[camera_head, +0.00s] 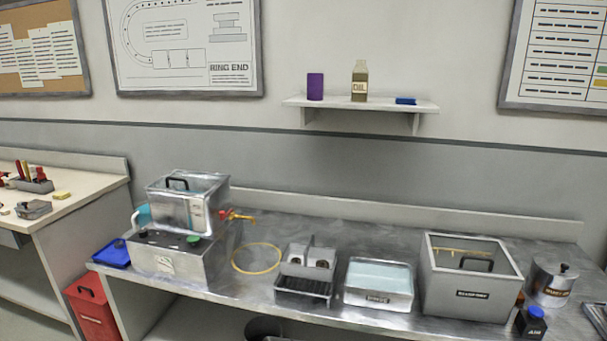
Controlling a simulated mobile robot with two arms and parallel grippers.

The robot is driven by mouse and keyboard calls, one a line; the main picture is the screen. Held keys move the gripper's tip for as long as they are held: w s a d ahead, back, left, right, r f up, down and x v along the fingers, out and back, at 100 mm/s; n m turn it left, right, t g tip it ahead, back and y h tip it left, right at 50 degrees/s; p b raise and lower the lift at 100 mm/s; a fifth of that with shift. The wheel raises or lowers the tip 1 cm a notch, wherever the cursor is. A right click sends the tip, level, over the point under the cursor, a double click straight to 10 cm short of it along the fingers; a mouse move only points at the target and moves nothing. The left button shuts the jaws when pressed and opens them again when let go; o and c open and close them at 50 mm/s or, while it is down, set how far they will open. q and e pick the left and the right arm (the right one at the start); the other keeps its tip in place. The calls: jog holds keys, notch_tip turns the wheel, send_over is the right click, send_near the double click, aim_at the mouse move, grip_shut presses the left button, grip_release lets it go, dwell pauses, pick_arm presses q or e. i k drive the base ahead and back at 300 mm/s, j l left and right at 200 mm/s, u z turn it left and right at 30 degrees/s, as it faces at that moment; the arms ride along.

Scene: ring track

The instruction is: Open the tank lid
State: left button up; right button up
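Neither of my grippers is in view.
A red-yellow tap (237,216) sticks out right of the tank. A yellow ring (257,258), slotted metal unit (305,272), shallow basin (379,284), lidded pot (551,284) and blue-capped bottle (531,322) share the bench (350,233). A blue tray (111,254) lies at its left end.

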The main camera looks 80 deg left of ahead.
aim_at(187, 177)
jog(key=u, duration=3.45)
